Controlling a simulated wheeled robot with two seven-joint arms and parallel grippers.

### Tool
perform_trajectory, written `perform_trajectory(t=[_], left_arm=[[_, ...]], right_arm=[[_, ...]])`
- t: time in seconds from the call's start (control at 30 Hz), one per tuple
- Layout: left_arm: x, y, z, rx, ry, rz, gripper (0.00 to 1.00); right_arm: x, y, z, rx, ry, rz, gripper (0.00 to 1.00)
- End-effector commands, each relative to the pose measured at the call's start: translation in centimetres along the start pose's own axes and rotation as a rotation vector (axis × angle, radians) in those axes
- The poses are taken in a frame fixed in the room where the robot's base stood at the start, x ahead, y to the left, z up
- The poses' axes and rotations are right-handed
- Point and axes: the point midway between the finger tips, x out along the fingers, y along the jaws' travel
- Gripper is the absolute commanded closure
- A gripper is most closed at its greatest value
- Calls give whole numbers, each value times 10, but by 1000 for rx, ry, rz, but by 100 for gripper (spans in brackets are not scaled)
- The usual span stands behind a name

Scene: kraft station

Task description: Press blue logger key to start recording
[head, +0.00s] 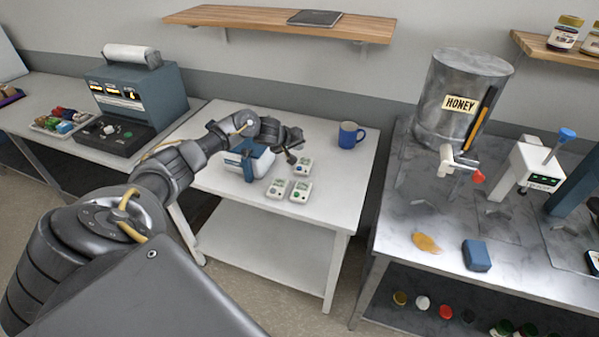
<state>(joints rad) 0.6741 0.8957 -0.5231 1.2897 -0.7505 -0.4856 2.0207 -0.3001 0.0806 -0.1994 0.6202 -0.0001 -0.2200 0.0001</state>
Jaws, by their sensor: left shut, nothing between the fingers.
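Three small white loggers lie on the white table (240,118): one at the back (304,168), one at the front left (277,188) and one at the front right (300,192). Each has a small screen and a key. The front right key looks green; I cannot make out a blue key for sure at this size. My left gripper (291,157) is shut and empty, pointing down beside the back logger's upper left edge. It partly covers that area, and I cannot tell whether it touches the logger. My right gripper is out of view.
A blue mug (348,135) stands at the table's back right. The table's front right is clear. A metal counter with a honey tank (450,125) stands to the right.

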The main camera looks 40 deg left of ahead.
Motion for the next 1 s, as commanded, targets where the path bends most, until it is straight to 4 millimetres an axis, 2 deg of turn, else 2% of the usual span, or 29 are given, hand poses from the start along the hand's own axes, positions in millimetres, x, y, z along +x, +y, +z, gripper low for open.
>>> perform_trajectory(t=[0.03, 0.37, 0.6, 1.0], left_arm=[[9, -6, 6, 1, 1, 0, 100], [34, -25, 24, 1, 2, 0, 100], [46, -34, 33, 0, 0, 0, 100], [46, -34, 34, 0, 1, 0, 100]], right_arm=[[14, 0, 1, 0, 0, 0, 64], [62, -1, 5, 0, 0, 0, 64], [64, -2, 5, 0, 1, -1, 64], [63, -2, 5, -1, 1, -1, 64]])
